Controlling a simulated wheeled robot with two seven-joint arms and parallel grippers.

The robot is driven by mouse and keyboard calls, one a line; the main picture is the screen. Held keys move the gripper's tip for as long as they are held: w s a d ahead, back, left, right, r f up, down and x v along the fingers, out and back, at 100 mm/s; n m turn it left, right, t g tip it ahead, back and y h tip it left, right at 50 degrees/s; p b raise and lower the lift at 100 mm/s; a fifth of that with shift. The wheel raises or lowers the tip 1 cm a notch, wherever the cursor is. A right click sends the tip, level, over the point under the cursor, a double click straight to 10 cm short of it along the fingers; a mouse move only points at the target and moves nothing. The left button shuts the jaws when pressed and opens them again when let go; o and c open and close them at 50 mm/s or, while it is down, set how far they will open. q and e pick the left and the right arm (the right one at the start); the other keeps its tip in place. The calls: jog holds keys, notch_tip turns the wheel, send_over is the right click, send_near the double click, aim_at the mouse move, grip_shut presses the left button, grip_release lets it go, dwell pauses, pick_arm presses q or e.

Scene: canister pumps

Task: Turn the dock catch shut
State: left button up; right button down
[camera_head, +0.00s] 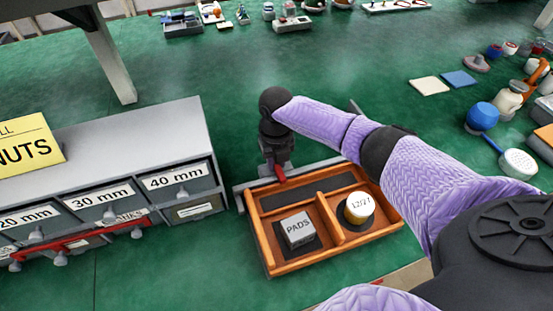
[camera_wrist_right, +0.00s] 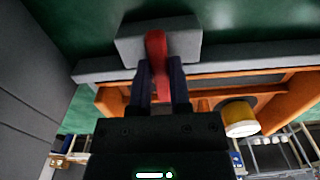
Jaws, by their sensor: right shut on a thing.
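The red dock catch (camera_head: 279,179) sits at the back left of the wooden tray, on the grey dock rail (camera_head: 240,190). In the right wrist view the red catch (camera_wrist_right: 156,48) lies over a grey block (camera_wrist_right: 187,42) and points away from the gripper. My right gripper (camera_head: 277,165) reaches down over the catch; in the wrist view its fingers (camera_wrist_right: 160,75) are closed on the catch's near end. The wooden tray (camera_head: 262,253) rests against the rail. My left gripper is out of view.
The tray holds a grey PADS box (camera_head: 297,229) and a white-topped yellow canister (camera_head: 359,207). A grey drawer cabinet (camera_head: 130,135) with a red bar (camera_head: 80,238) stands close on the left. Cups and a white-headed brush (camera_head: 518,163) lie at the right.

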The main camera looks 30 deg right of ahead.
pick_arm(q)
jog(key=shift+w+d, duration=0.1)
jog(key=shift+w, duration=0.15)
pick_arm(e)
jog(key=c, duration=0.6)
grip_release()
jog(key=shift+o, duration=0.2)
jog(key=shift+r, duration=0.15)
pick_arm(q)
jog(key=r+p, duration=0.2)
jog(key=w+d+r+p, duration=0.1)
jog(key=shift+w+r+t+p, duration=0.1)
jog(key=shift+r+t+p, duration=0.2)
pick_arm(e)
notch_tip(320, 180, up, 10)
jog(key=shift+f, duration=0.2)
